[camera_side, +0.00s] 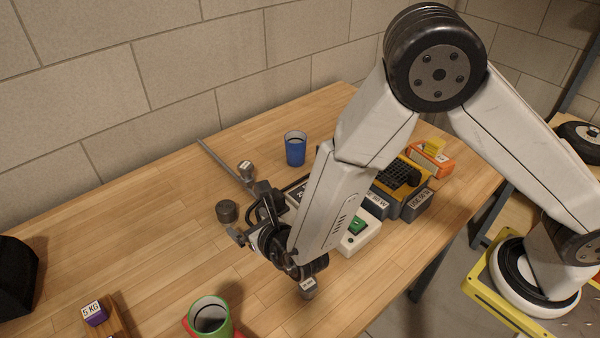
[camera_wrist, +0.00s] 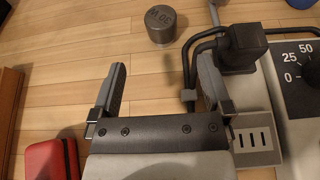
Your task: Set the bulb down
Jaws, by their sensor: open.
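My gripper (camera_wrist: 162,78) is open, with its two fingers wide apart and only bare wood between them in the wrist view. In the side view my gripper (camera_side: 250,219) is low over the table, partly hidden by its own wrist. No thing is clearly recognisable as a bulb. A dark round cylinder (camera_side: 227,211) stands on the wood beyond the fingers; in the wrist view this cylinder (camera_wrist: 160,25) has blurred lettering on top. A small grey labelled piece (camera_side: 307,287) shows below my wrist. Another grey piece with a pale label (camera_side: 246,168) stands farther back.
A black fixture with looped bars (camera_wrist: 238,45) stands close beside my right finger. A dial box (camera_wrist: 300,85) is to its right. The table's left part is mostly clear.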

